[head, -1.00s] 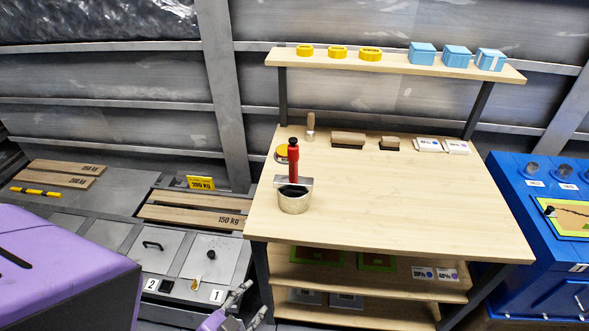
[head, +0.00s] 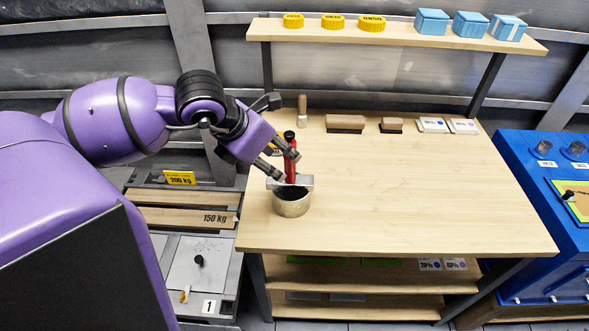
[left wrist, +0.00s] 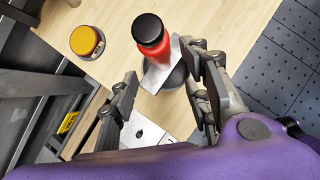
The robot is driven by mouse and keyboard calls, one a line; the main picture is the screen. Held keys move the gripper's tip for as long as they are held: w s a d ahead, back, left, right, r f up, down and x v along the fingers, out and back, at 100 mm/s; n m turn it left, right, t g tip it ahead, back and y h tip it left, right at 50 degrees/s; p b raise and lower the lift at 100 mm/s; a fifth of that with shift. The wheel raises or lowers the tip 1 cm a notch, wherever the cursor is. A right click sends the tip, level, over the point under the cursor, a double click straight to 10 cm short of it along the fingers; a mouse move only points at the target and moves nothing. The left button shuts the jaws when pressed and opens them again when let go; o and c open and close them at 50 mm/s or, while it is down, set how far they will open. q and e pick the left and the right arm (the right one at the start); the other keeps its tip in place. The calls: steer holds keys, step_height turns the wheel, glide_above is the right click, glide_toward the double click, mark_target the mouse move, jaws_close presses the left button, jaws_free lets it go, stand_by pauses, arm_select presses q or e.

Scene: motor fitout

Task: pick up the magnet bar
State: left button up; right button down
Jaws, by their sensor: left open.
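The magnet bar, with a red upright handle (head: 291,164), a black top and a grey metal crosspiece, stands at the round metal pot (head: 291,204) on the wooden table's left side. The crosspiece lies across the pot's top; its exact seating is hard to tell. My left gripper (head: 289,165) is open, with its fingers close to the handle from the left. In the left wrist view the red handle (left wrist: 151,46) shows just beyond and between the spread fingertips (left wrist: 165,72). I cannot tell whether a finger touches it. My right gripper is not in view.
A wooden-handled tool (head: 302,109), brushes (head: 345,123) and cards line the table's back. A yellow-topped round item (left wrist: 86,41) stands near the handle. The shelf (head: 390,35) above holds yellow discs and blue boxes. The table's middle and right (head: 430,190) are clear.

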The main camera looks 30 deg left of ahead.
mark_target(290, 166)
arm_select(q)
steer(key=x, duration=0.7)
steer(key=shift+w+d+f, duration=0.1)
steer(key=shift+w+d, duration=0.05)
steer(key=shift+d, duration=0.05)
steer(key=shift+c, duration=0.2)
jaws_close()
